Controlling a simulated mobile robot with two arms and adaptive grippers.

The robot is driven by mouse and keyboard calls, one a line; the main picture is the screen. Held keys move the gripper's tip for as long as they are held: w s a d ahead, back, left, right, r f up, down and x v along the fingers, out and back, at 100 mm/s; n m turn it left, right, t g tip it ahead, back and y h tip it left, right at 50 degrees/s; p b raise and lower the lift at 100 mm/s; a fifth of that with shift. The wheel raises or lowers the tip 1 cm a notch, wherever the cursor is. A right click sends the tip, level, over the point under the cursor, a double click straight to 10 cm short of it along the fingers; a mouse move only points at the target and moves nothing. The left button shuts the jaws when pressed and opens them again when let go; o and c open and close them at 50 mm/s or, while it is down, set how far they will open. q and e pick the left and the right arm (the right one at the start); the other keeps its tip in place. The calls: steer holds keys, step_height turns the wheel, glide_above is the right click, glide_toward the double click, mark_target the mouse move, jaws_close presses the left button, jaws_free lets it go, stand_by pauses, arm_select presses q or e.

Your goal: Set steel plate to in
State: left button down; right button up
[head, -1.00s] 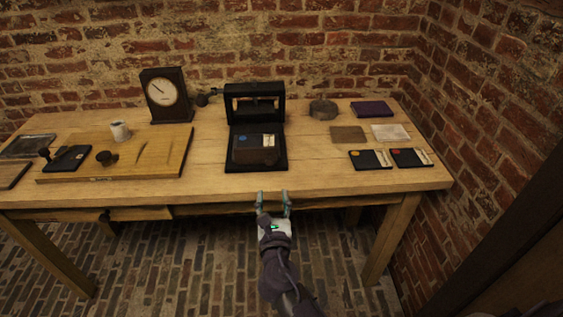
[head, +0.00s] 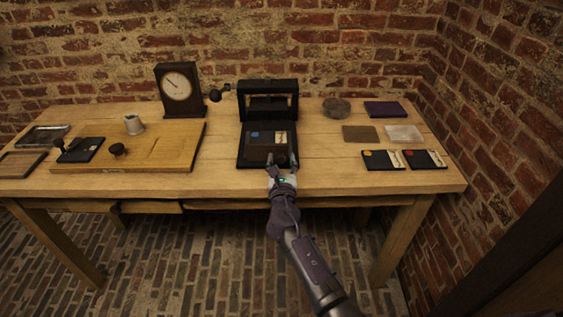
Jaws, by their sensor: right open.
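A black device (head: 245,161) with a raised frame at its back stands at the middle of the table. A dark plate-like block (head: 262,151) with a blue spot and a pale label lies in its tray. I cannot tell which item is the steel plate. My right gripper (head: 283,163) is open at the front of the device, its fingertips by the block's near right edge. I cannot tell whether they touch it. My left gripper is out of view.
A brown plate (head: 360,133), a pale plate (head: 404,133), two dark cards (head: 381,164) (head: 421,162), a purple block (head: 386,109) and a round grey item (head: 336,107) lie at right. A clock (head: 178,86) and a wooden board (head: 172,150) are at left. Table between is clear.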

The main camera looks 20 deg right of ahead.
jaws_close()
steer(key=shift+w, duration=0.1)
